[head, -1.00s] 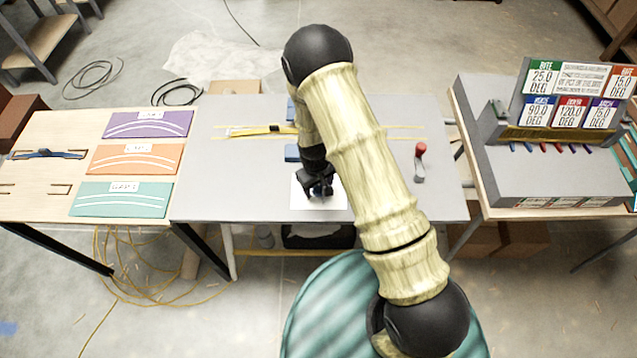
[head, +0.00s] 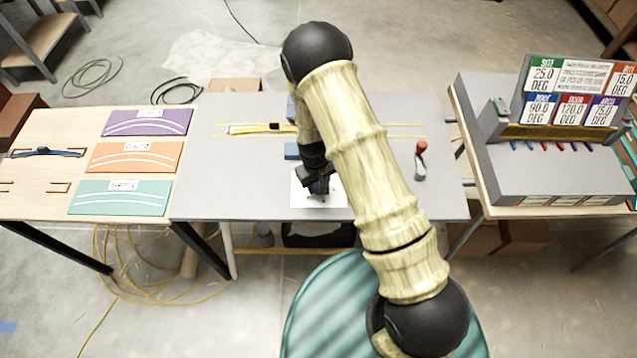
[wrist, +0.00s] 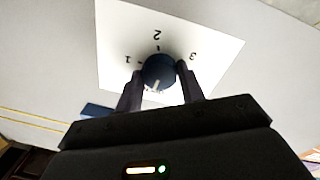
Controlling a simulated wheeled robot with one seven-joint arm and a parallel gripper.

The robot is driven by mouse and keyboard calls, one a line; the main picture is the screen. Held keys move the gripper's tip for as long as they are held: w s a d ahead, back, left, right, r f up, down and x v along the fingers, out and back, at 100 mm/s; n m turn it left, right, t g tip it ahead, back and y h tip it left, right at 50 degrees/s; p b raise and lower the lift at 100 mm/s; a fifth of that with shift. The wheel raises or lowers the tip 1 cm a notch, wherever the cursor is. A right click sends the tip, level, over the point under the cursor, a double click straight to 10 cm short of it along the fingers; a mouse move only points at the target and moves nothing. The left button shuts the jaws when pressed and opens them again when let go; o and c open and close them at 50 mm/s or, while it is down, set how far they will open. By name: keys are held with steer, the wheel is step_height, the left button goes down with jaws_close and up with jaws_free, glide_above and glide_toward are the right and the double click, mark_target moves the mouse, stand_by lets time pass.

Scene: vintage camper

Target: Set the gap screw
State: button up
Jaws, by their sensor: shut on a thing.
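The gap screw is a round dark blue knob (wrist: 159,68) on a white card (wrist: 118,35) marked 1, 2 and 3. My gripper (wrist: 160,74) is shut on this knob, with one finger on each side. A pale mark shows on the knob's near side in the wrist view, away from the 2. I cannot tell its exact setting. In the head view, my gripper (head: 318,182) is over the white card (head: 301,201) on the grey table, and it mostly hides the knob.
A red-topped lever (head: 421,150) stands right of my arm. A yellow strip (head: 255,129) lies at the back left. Purple, orange and teal cards (head: 122,198) lie on the left table. A grey station with angle signs (head: 555,165) stands at right.

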steer(key=m+b, duration=0.1)
steer(key=m, duration=0.2)
steer(key=shift+m+b, duration=0.3)
steer(key=shift+m, duration=0.1)
steer(key=m+b, duration=0.1)
steer(key=m, duration=0.2)
steer(key=shift+w+m+g, duration=0.1)
steer(key=shift+m+g, duration=0.2)
steer(key=shift+m, duration=0.1)
steer(key=m, duration=0.8)
steer(key=shift+w, duration=0.1)
steer(key=m, duration=0.3)
steer(key=shift+r+m+g+y+p, duration=0.1)
steer(key=shift+m+g+y+p, duration=0.2)
steer(key=shift+p, duration=0.1)
steer(key=m, duration=0.3)
steer(key=shift+d+m+p, duration=0.1)
steer(key=shift+m+p, duration=0.2)
steer(key=shift+p, duration=0.1)
steer(key=m+p, duration=0.1)
steer(key=m, duration=0.3)
steer(key=shift+m, duration=0.3)
steer(key=shift+w+m+y+p, duration=0.1)
steer(key=shift+m+y+p, duration=0.45)
steer(key=shift+m, duration=1.05)
